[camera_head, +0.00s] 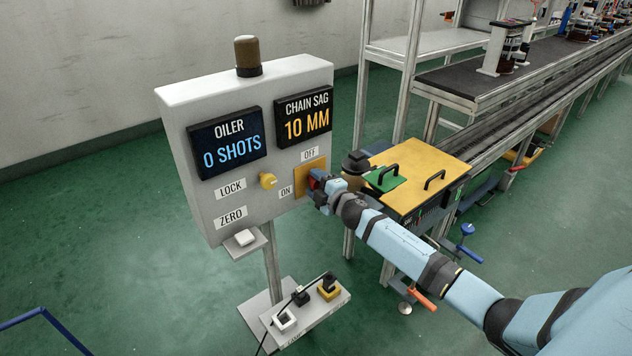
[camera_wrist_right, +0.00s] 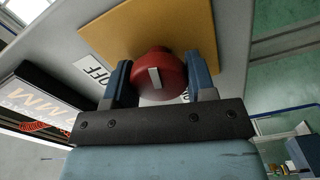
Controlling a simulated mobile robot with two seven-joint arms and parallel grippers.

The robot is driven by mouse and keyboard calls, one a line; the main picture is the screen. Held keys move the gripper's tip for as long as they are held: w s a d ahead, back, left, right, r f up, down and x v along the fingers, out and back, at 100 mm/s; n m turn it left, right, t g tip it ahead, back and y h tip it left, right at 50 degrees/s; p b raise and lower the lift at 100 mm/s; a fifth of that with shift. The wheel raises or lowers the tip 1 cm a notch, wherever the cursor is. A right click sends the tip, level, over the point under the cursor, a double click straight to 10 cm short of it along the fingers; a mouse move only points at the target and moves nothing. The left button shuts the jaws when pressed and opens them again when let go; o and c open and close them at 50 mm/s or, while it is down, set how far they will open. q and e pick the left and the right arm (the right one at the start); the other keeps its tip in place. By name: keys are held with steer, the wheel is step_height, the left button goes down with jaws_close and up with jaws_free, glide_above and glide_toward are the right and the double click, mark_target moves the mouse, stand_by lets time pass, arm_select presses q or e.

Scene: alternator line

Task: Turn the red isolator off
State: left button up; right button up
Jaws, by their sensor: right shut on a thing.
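The red isolator (camera_wrist_right: 172,80) is a round red knob with a white pointer mark, on a yellow plate (camera_wrist_right: 168,32). In the head view the plate sits at the lower right of the grey panel (camera_head: 205,108), with an OFF label (camera_head: 309,153) above it and an ON label (camera_head: 286,191) to its left. My right gripper (camera_head: 318,184) is at the plate and mostly hides the knob there. In the wrist view its fingers (camera_wrist_right: 158,72) stand on both sides of the knob, shut on it. The pointer lies roughly upright in that view. My left gripper is not in view.
The panel also carries two displays, reading 0 SHOTS and 10 MM, a yellow LOCK knob (camera_head: 267,181) and a white ZERO button (camera_head: 245,237). A low shelf (camera_head: 305,323) with small switches is below. A yellow-topped table (camera_head: 420,165) stands close right of the panel.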

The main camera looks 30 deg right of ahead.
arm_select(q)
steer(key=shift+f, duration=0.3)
arm_select(e)
steer(key=shift+f+n, duration=0.1)
steer(key=shift+n, duration=1.2)
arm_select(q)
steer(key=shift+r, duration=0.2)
arm_select(e)
steer(key=shift+n, duration=0.3)
steer(key=o, duration=0.9)
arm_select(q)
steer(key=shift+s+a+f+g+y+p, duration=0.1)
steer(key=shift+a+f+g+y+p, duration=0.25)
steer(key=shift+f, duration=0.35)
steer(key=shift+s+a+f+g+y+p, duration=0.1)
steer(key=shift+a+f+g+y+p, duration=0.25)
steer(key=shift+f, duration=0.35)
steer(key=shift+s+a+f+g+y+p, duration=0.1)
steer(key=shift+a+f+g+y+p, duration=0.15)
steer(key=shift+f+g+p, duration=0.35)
arm_select(e)
steer(key=s+d, duration=0.1)
steer(key=s, duration=1.2)
steer(key=shift+s, duration=0.4)
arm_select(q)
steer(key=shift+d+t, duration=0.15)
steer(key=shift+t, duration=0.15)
